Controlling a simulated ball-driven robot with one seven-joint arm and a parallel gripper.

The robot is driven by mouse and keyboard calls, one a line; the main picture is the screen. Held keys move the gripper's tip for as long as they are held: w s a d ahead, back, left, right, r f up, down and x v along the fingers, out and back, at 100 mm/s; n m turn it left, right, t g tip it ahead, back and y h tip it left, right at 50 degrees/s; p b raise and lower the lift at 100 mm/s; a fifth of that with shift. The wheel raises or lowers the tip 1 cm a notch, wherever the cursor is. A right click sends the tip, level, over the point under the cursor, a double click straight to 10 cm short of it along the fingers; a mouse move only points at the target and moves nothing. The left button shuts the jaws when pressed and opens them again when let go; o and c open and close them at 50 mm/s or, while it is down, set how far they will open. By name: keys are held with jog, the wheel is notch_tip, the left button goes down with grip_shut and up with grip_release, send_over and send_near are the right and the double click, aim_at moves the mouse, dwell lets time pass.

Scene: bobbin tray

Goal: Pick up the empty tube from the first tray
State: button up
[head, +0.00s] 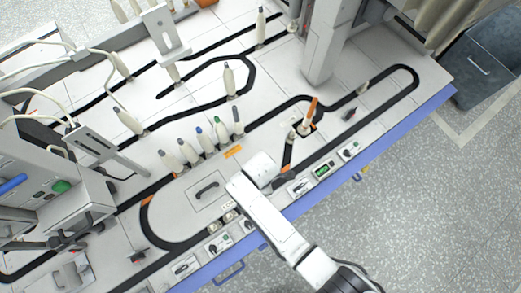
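A slim orange tube (311,110) stands tilted in the picture on the dark track, right of centre, and looks bare of yarn. A short pale piece (292,136) is just left of its foot. I cannot tell for sure which one the task calls the empty tube, or which tray is first. My gripper (284,181) is a small dark shape at the end of my white arm, below and left of the orange tube and apart from it. Its fingers are too small to tell open from shut.
Several wound bobbins (205,141) stand in a row left of centre; others stand along the dark track loops. A grey column (325,40) rises behind the orange tube. Small control panels (322,170) line the blue front edge (395,128).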

grip_shut()
jog(key=shift+r, duration=0.15)
